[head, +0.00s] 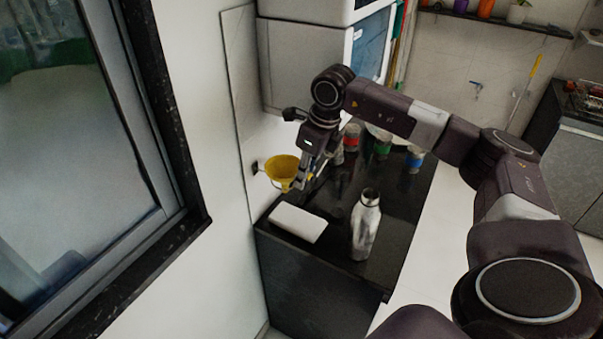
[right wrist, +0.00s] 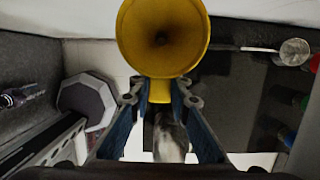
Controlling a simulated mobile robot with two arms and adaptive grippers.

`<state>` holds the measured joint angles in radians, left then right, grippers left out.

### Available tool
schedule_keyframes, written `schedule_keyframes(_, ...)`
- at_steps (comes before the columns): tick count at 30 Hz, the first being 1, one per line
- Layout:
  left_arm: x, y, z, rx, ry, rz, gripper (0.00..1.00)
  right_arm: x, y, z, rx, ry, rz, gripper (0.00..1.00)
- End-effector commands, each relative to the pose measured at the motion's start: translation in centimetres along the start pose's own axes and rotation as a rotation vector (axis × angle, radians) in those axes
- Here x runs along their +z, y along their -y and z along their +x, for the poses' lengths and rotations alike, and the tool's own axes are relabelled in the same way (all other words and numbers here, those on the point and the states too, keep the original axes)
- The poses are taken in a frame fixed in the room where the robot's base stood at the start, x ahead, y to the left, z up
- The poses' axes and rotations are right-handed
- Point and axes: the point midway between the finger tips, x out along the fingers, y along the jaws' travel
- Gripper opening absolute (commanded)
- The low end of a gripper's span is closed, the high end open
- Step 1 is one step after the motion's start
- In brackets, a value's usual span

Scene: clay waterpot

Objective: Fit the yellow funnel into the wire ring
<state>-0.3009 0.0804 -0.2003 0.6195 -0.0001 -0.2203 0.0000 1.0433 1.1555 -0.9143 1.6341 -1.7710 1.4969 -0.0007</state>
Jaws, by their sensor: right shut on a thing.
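The yellow funnel (head: 283,168) is beside the white wall at the left end of the dark counter, above the counter top. My right gripper (head: 301,182) is shut on it from the right. In the right wrist view the funnel (right wrist: 163,40) shows its wide round mouth, and the fingers (right wrist: 160,94) are on either side of its narrow lower part. A small dark wall mount (head: 255,167) sits just left of the funnel. The wire ring itself is too thin to make out clearly, and I cannot tell whether the funnel is in it. My left gripper is not in view.
A silver bottle (head: 365,225) stands on the counter (head: 385,262). A white flat block (head: 297,223) lies at the counter's front left. Several coloured jars (head: 383,146) stand at the back. A white cabinet (head: 305,62) hangs above.

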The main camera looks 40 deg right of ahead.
Motion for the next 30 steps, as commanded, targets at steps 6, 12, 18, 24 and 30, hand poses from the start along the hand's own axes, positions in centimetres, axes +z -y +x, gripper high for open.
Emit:
schedule_keyframes(6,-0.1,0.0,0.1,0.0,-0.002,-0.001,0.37,0.0,0.0,0.1,0.0,0.001,0.0,0.01)
schedule_keyframes(12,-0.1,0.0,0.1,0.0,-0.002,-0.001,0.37,0.0,0.0,0.1,0.0,0.0,0.0,0.29)
schedule_keyframes(18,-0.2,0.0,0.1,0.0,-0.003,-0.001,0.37,0.0,0.0,0.1,0.0,0.0,0.0,0.38)
schedule_keyframes(24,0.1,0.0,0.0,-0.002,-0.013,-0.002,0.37,0.0,0.0,-0.1,-0.001,0.001,0.0,0.38)
schedule_keyframes(30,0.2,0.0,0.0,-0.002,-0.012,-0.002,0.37,0.1,0.1,-2.9,-0.003,0.004,0.0,0.38)
